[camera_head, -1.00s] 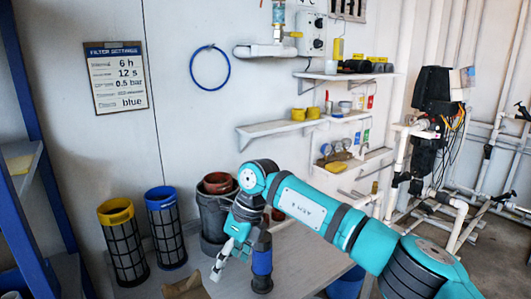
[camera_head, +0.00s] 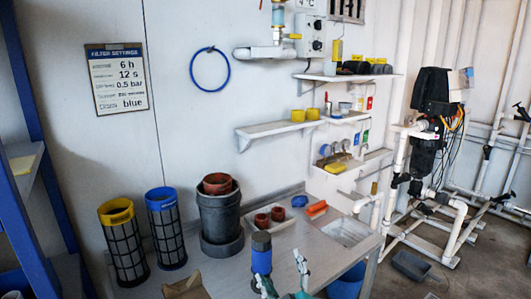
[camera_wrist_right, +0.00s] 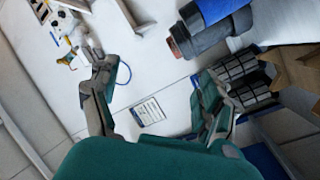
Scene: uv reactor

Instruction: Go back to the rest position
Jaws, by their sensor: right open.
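My right gripper (camera_head: 283,272) is at the bottom edge of the head view, with its two fingers apart and nothing between them. In the right wrist view the same gripper (camera_wrist_right: 157,72) shows spread fingers and an empty gap. A blue cylinder with a dark grey top (camera_head: 261,252) stands upright on the table (camera_head: 200,285), just left of and behind the gripper in the picture; its lower part is cut off or hidden. My left gripper is not in view.
A yellow-topped filter (camera_head: 124,243), a blue-topped filter (camera_head: 166,228) and a dark grey housing (camera_head: 220,222) stand on the table. Small brown cups (camera_head: 262,221) and an orange item (camera_head: 316,208) lie behind. A blue shelf frame (camera_head: 45,190) is at left. Pipes (camera_head: 450,225) fill the right.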

